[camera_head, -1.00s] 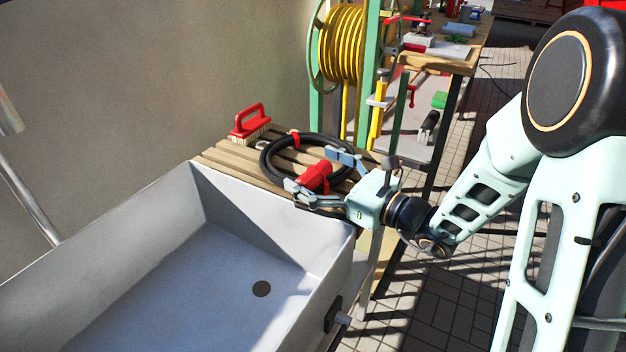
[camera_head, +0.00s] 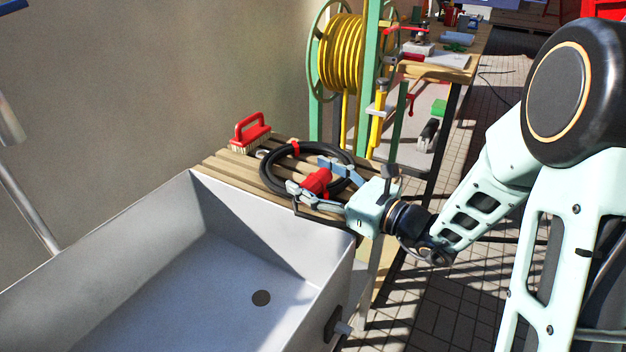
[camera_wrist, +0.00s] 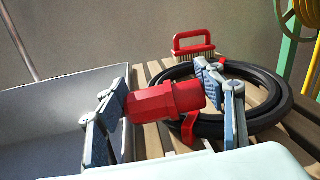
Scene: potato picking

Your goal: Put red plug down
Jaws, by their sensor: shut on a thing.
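The red plug (camera_head: 317,182) lies between the two fingers of my gripper (camera_head: 312,177), at the slatted wooden bench by the sink corner. In the wrist view the plug (camera_wrist: 165,101) lies sideways, with one blue-grey finger at each end. My gripper (camera_wrist: 165,95) is shut on it. I cannot tell whether the plug touches the slats below. A coiled black hose (camera_wrist: 262,122) with red bands lies on the bench just behind and right of the plug.
A red-handled brush (camera_head: 250,132) stands at the back of the bench (camera_head: 228,168). A large grey sink (camera_head: 215,262) adjoins it at the front left. A green reel with yellow hose (camera_head: 340,55) stands behind. A cluttered workbench (camera_head: 455,68) is farther back.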

